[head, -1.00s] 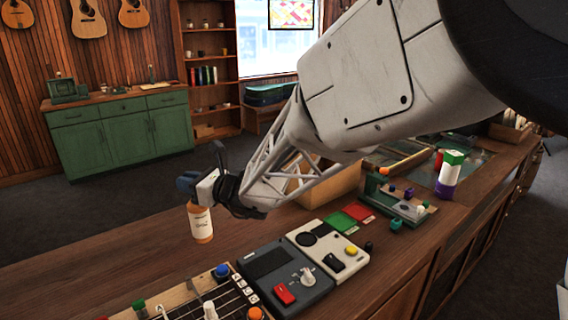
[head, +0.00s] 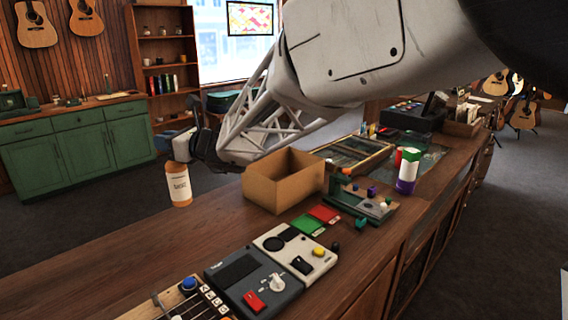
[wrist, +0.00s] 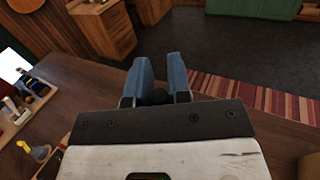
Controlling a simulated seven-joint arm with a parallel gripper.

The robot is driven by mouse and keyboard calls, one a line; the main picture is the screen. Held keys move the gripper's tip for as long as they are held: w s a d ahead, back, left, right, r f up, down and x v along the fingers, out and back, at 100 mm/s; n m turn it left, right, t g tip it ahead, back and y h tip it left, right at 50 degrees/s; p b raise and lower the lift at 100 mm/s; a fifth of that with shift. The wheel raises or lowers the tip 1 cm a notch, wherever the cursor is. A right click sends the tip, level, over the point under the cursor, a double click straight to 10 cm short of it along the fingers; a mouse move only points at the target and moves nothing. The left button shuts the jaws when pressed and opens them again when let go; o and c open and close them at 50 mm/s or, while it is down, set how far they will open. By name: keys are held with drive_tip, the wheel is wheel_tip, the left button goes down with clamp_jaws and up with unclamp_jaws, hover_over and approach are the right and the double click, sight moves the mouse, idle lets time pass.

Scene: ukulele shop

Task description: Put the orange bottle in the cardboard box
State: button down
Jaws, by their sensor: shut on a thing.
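The orange bottle (head: 179,187) with a white label is upright in the head view, directly under my gripper (head: 182,150). My gripper is shut on its top end; the fingers hide the grip itself in the head view. In the wrist view the two blue fingers (wrist: 160,80) have a small dark thing between them, and the bottle's body is out of sight. The open cardboard box (head: 272,195) stands on the wooden counter, to the right of the bottle. The part of its inside that shows looks empty.
Grey and cream devices (head: 255,283) lie on the counter in front. Green and red cards (head: 308,225) and a green gadget (head: 362,203) are near the box's right side. A glass-topped case (head: 352,152) and a white-purple container (head: 407,172) stand behind them.

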drive_tip(key=w+d+m+t+h, duration=0.4)
drive_tip(key=w+d+m+t, duration=0.3)
drive_tip(key=w+d, duration=2.15)
drive_tip(key=shift+n+t, duration=0.3)
drive_tip(key=shift+n, duration=0.4)
drive_tip(key=shift+a+f, duration=0.25)
drive_tip(key=shift+f, duration=1.1)
drive_tip(key=shift+a+f, duration=0.25)
drive_tip(key=shift+f, duration=1.2)
drive_tip(key=shift+f, duration=2.35)
drive_tip(key=shift+f, duration=2.95)
